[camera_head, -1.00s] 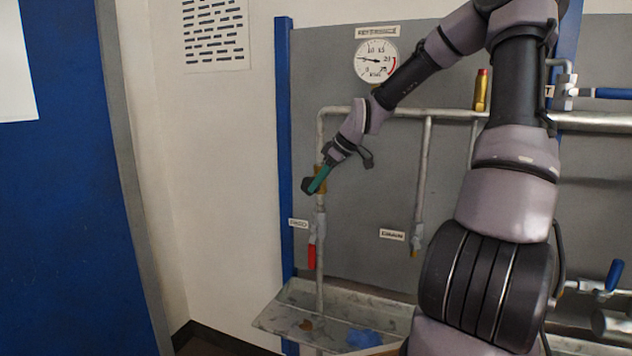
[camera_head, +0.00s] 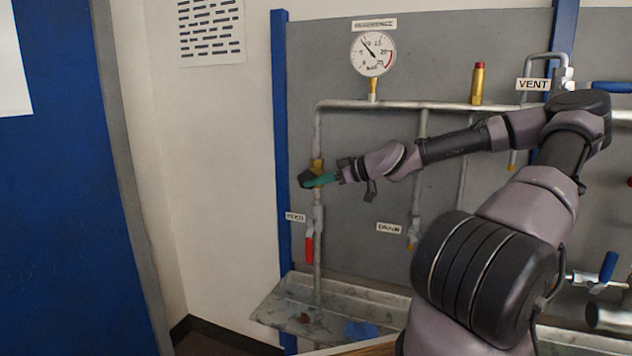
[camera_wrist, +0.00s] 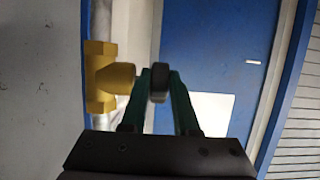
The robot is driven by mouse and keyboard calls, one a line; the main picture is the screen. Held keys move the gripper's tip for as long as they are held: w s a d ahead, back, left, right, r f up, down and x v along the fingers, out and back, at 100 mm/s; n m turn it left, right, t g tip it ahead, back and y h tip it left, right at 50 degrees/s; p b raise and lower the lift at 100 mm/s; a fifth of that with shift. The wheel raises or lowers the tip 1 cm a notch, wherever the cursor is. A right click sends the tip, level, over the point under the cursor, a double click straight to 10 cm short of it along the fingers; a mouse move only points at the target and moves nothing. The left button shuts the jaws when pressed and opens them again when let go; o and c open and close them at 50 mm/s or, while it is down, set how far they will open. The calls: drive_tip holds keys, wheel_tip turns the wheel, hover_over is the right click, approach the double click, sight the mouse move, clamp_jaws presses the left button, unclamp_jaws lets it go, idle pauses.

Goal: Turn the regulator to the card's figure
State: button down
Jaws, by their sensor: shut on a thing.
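The regulator has a brass body (camera_wrist: 105,77) on the left vertical pipe, seen close in the wrist view, with a dark round knob (camera_wrist: 159,82) at its side. In the head view its brass part (camera_head: 317,165) shows just above my gripper. My gripper (camera_head: 306,180) has green fingers, which stand on either side of the knob and are shut on it. The round gauge (camera_head: 372,54) sits above the pipe under a label plate; its needle points up and left, between figures too small to read surely. A sheet with dark dashes (camera_head: 211,30) hangs on the wall; no figure is readable on it.
A red-handled valve (camera_head: 309,250) is below the regulator beside a small label. A drain valve (camera_head: 413,232) and a metal tray (camera_head: 280,305) with a blue cloth are lower. A VENT label (camera_head: 532,84) and blue handles stand at right.

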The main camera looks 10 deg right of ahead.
drive_tip(key=shift+f, duration=0.1)
idle(0.5)
drive_tip(key=c, duration=0.9)
unclamp_jaws()
drive_tip(key=shift+c, duration=0.2)
drive_tip(key=v, duration=1)
drive_tip(key=shift+s+d, duration=0.25)
drive_tip(key=shift+d, duration=0.1)
